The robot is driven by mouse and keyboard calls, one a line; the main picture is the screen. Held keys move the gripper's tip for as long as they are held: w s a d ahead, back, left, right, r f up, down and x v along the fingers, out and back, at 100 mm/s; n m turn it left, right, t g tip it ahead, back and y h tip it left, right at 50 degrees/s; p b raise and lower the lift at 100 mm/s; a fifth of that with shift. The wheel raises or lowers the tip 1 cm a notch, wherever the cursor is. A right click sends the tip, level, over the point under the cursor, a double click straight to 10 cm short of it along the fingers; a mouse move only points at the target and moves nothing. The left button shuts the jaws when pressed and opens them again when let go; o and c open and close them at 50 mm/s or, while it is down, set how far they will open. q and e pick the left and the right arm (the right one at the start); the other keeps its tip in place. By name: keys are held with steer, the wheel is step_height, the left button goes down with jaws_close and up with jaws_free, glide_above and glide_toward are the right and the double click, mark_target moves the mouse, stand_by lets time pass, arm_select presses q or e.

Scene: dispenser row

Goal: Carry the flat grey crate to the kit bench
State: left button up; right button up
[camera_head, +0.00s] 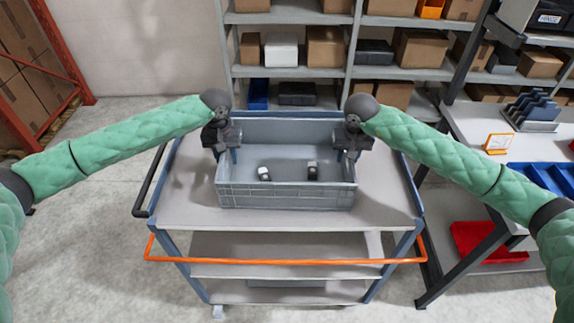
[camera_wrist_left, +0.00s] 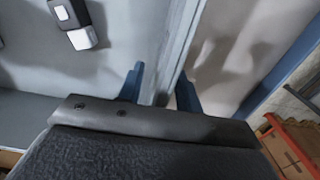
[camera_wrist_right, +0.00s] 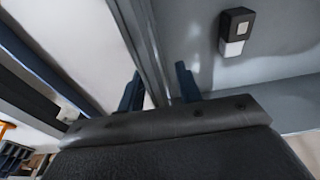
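The flat grey crate (camera_head: 285,197) sits on the top shelf of a cart (camera_head: 385,205) in the head view. Two small black-and-white items, a left one (camera_head: 264,173) and a right one (camera_head: 313,171), lie inside it. My left gripper (camera_head: 228,155) is at the crate's left wall and my right gripper (camera_head: 347,154) at its right wall, both pointing down. In the left wrist view the fingers (camera_wrist_left: 160,92) stand apart on either side of the wall. In the right wrist view the fingers (camera_wrist_right: 158,92) also straddle the wall, apart. Both grippers look open.
A bench (camera_head: 470,125) with a sign (camera_head: 498,143) and blue bins (camera_head: 545,178) stands at the right; a red bin (camera_head: 480,240) is below it. Shelves with boxes (camera_head: 325,45) stand behind the cart. An orange bar (camera_head: 285,262) runs along the cart's front. Floor is clear at left.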

arm_select(q)
steer(key=shift+c, duration=0.4)
arm_select(e)
steer(key=shift+c, duration=0.4)
arm_select(q)
jaws_close()
arm_select(e)
jaws_close()
arm_select(q)
steer(key=shift+r, duration=0.1)
arm_select(e)
steer(key=shift+r, duration=0.15)
